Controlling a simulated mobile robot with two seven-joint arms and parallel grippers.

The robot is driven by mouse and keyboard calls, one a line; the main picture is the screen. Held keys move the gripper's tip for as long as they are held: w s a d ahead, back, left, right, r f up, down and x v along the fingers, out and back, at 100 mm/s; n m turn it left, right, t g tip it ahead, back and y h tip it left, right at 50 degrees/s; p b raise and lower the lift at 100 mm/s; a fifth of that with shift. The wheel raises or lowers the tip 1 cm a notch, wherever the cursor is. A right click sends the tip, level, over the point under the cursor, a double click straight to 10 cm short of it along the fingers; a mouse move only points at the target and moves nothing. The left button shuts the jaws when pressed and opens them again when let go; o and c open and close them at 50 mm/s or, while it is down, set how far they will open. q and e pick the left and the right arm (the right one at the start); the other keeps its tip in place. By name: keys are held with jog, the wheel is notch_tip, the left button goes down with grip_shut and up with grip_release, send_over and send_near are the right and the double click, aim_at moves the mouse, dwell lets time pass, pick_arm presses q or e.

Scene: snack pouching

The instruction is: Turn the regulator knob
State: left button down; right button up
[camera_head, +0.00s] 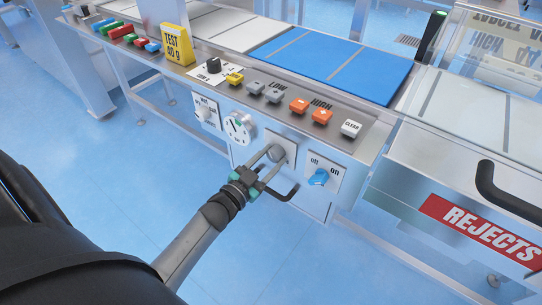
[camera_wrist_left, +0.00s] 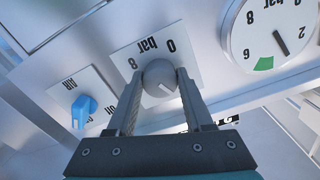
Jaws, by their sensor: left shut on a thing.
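The regulator knob (camera_head: 276,153) is a round grey knob on a pale plate on the front of the machine. In the left wrist view the knob (camera_wrist_left: 160,77) sits in front of a plate marked "0 bar 8", with a pale pointer line on its face. My left gripper (camera_head: 270,160) reaches it from the front and is shut on it, one finger on each side. The gripper also shows in the left wrist view (camera_wrist_left: 160,88). The fingers hide part of the knob's sides. My right gripper is not in view.
A round pressure gauge (camera_head: 239,128) is left of the knob, its needle away from the green band. A blue air valve (camera_head: 319,177) is to the right. Coloured buttons line the panel (camera_head: 338,105) above. A red REJECTS label (camera_head: 483,231) marks the bin at right.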

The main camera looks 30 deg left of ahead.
pick_arm(q)
jog(key=m, duration=0.4)
jog(key=shift+m, duration=1.9)
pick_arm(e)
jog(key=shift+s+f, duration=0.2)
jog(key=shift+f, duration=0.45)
pick_arm(q)
jog(key=shift+m, duration=0.3)
jog(key=shift+c, duration=1.4)
grip_release()
jog(key=shift+s+p, duration=0.25)
jog(key=shift+p, duration=0.1)
jog(key=s+a+p, duration=0.1)
jog(key=s+p, duration=0.2)
jog(key=s, duration=1.1)
jog(key=shift+s+a, duration=0.15)
jog(key=shift+s, duration=0.2)
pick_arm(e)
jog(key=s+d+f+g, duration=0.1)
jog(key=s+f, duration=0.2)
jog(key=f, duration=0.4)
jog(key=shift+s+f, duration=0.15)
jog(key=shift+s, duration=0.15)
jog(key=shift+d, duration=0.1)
